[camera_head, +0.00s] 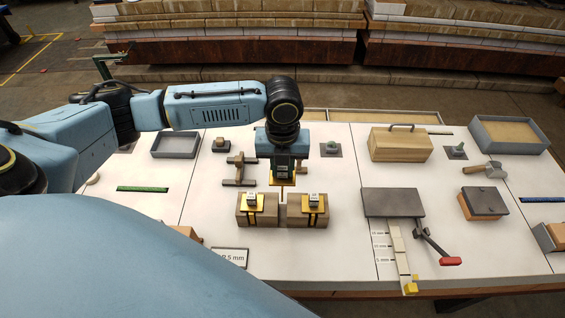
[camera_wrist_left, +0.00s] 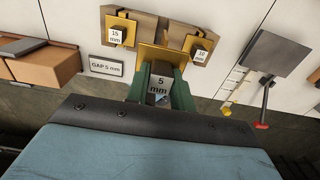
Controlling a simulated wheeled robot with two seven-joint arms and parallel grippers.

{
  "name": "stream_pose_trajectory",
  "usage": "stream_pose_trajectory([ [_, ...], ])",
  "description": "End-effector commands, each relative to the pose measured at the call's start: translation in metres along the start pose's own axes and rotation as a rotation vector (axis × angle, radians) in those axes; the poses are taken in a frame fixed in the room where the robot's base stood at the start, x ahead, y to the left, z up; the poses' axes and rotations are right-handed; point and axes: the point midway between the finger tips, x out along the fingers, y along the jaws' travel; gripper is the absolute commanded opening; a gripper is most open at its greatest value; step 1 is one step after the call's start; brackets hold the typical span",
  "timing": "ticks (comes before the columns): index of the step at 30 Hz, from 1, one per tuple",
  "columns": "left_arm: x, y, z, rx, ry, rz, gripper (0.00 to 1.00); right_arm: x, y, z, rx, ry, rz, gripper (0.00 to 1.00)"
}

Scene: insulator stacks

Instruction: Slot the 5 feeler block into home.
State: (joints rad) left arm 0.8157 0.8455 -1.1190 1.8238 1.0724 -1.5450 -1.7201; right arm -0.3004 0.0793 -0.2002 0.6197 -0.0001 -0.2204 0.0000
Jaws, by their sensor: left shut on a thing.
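My left gripper (camera_head: 282,178) is shut on the 5 feeler block, which reads "5 mm" in the left wrist view (camera_wrist_left: 160,86). The block has a gold plate (camera_wrist_left: 166,58) and sits between green fingers. In the head view it hangs above and just behind a narrow gap between two brown blocks (camera_head: 242,217) (camera_head: 327,216). Gold feeler blocks marked 15 mm (camera_wrist_left: 116,36) and 10 mm (camera_wrist_left: 201,53) rest on the left and right brown blocks. A pale strip (camera_head: 397,244) with size labels lies at right; I cannot tell which place is home. My right gripper is out of view.
A "GAP 5 mm" sign (camera_wrist_left: 106,66) stands front left. A grey plate (camera_head: 392,202), a red-handled tool (camera_head: 436,246) and a lidded box (camera_head: 482,204) lie at right. A wooden frame (camera_head: 239,171) stands behind the brown blocks. White table surface is bare between them.

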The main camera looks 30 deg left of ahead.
Motion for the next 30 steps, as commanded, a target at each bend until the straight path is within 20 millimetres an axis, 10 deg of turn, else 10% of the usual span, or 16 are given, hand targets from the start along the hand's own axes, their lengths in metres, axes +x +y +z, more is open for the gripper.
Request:
stream_pose_trajectory([
  [15, 0.052, 0.0, -0.001, 0.0, 0.002, 0.0, 0.04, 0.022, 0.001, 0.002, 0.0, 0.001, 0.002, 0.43],
  [30, 0.057, 0.0, -0.001, 0.001, 0.001, 0.0, 0.04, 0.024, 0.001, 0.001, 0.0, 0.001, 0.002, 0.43],
])
